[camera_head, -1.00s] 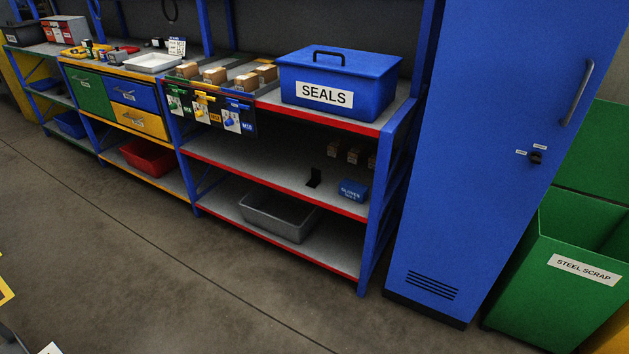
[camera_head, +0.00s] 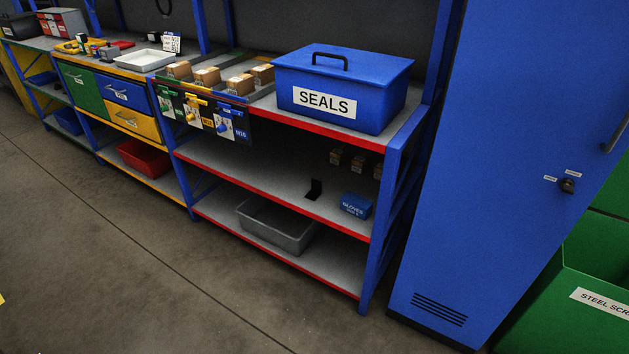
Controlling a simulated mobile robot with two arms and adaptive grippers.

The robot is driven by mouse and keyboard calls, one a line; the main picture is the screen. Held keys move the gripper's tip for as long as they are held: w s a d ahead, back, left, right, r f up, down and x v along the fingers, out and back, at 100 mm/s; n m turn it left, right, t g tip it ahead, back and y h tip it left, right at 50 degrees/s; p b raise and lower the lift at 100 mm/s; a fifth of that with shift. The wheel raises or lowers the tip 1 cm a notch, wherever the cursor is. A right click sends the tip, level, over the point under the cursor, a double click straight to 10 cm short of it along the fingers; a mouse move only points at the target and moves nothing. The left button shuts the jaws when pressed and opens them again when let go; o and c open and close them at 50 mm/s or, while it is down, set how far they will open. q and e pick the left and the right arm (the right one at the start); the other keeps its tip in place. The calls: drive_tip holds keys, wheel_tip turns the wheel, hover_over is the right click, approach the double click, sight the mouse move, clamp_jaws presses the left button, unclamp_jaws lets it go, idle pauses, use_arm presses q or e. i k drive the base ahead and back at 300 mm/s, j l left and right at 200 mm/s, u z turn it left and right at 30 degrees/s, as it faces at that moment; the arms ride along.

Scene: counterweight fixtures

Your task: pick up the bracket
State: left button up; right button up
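A small black L-shaped bracket (camera_head: 314,190) stands on the middle shelf of the red-edged rack, near its front edge. It is left of the blue gloves box (camera_head: 356,206) and apart from it. Neither of my grippers shows in the head view.
A blue SEALS box (camera_head: 342,88) sits on the rack's top. Small brown boxes (camera_head: 357,163) stand behind the bracket. A grey bin (camera_head: 277,226) is on the bottom shelf. A blue cabinet (camera_head: 490,190) and green scrap bin (camera_head: 577,300) stand right. The floor in front (camera_head: 130,265) is clear.

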sight(316, 190)
drive_tip(key=i+u, duration=0.45)
drive_tip(key=i+l+u, duration=0.25)
drive_tip(key=i+u, duration=0.15)
drive_tip(key=i, duration=0.15)
drive_tip(key=i+u, duration=0.5)
drive_tip(key=i, duration=0.4)
drive_tip(key=i+j+z, duration=0.2)
drive_tip(key=i+z, duration=0.3)
drive_tip(key=i+j+z, duration=0.25)
drive_tip(key=z, duration=0.2)
drive_tip(key=j, duration=0.1)
